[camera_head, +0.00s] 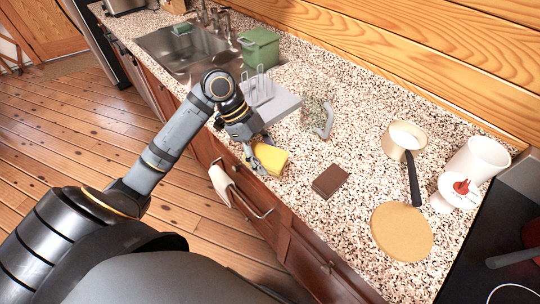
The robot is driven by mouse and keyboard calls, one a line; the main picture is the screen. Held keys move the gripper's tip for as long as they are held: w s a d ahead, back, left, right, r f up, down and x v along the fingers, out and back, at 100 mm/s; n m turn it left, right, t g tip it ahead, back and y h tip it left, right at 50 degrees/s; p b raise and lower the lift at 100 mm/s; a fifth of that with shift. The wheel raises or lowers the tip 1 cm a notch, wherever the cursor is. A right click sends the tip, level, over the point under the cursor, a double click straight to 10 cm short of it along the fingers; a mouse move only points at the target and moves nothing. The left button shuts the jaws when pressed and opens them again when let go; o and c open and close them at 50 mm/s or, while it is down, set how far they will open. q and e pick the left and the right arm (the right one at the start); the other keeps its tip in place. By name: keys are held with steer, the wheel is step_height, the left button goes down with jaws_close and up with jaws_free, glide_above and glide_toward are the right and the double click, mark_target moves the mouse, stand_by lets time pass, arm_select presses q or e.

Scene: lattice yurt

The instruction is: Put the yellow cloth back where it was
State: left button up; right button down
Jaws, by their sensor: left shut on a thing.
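The yellow cloth (271,160) is a small yellow block-like shape at the front edge of the speckled counter. My left gripper (259,158) is shut on the cloth's left side. I cannot tell whether the cloth touches the counter or is held just above it. The left arm comes in from the lower left and reaches over the counter's front edge. My right gripper is not in view.
A brown block (330,180) lies right of the cloth. Further right are a round tan board (402,232), a saucepan (404,140) and a white canister (481,158). A grey rack (272,108), a green bin (260,48) and the sink (180,48) stand behind. A white towel (221,184) hangs below the counter edge.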

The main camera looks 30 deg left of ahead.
arm_select(q)
steer(key=w+f, duration=0.2)
steer(key=w+a+f, duration=0.1)
steer(key=w+f, duration=0.1)
steer(key=w+a+f+p, duration=0.1)
steer(key=w+f, duration=0.1)
steer(key=shift+w+a, duration=0.1)
steer(key=shift+w, duration=0.25)
steer(key=shift+w+a+f, duration=0.15)
steer(key=shift+w+f, duration=0.25)
steer(key=shift+f, duration=0.1)
step_height(320, 180, down, 3)
steer(key=shift+w+f+p, duration=0.1)
steer(key=shift+p, duration=0.8)
steer(key=shift+f+b, duration=0.3)
steer(key=shift+f, duration=0.1)
steer(key=shift+s+f, duration=0.35)
steer(key=shift+f, duration=0.05)
steer(key=o, duration=1.1)
steer(key=shift+c, duration=0.2)
steer(key=shift+o, duration=1.3)
steer(key=shift+w+f, duration=0.1)
steer(key=shift+w, duration=0.2)
